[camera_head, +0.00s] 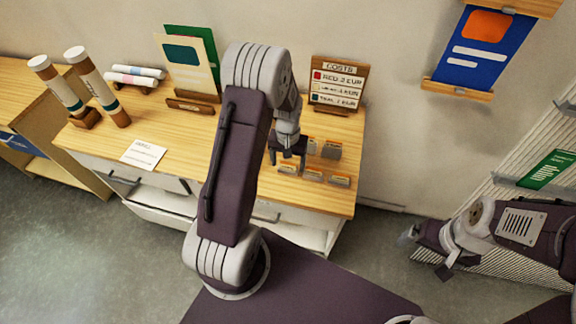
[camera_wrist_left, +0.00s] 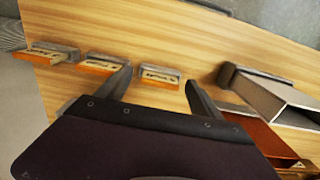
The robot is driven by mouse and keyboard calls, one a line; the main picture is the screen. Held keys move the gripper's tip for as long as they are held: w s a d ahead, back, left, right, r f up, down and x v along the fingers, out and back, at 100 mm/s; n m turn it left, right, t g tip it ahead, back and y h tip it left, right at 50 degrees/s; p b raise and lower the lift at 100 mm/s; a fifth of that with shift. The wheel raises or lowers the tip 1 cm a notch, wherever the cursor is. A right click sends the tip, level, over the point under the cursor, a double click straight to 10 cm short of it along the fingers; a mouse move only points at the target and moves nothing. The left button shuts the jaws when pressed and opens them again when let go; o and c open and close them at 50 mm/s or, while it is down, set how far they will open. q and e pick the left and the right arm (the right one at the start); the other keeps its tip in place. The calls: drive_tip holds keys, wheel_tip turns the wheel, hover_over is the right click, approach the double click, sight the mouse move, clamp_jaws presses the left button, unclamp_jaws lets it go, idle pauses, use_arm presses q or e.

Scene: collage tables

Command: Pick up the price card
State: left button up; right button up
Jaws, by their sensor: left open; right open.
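A wooden price board headed "COSTS" (camera_head: 338,82) stands upright at the table's back right, with several price lines. Small grey blocks with orange edges and tiny labels lie in front of it, one of them near the front edge (camera_head: 340,180). Which of these is the price card I cannot tell. My left gripper (camera_head: 288,160) is open and empty above the table, beside the small blocks. In the left wrist view one labelled block (camera_wrist_left: 160,75) shows between its fingers (camera_wrist_left: 158,88), apparently untouched. My right gripper (camera_head: 443,270) is open, low at the right, away from the table.
The wooden table (camera_head: 180,130) also holds a white paper (camera_head: 143,154), upright boards (camera_head: 186,65), small rolls (camera_head: 135,75) and two brown-and-white tubes (camera_head: 75,85). A blue poster (camera_head: 480,55) hangs on the wall. My left upper arm hides part of the table's middle.

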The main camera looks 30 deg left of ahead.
use_arm(q)
drive_tip(key=shift+f, duration=0.5)
drive_tip(key=shift+r, duration=0.1)
drive_tip(key=c, duration=1.4)
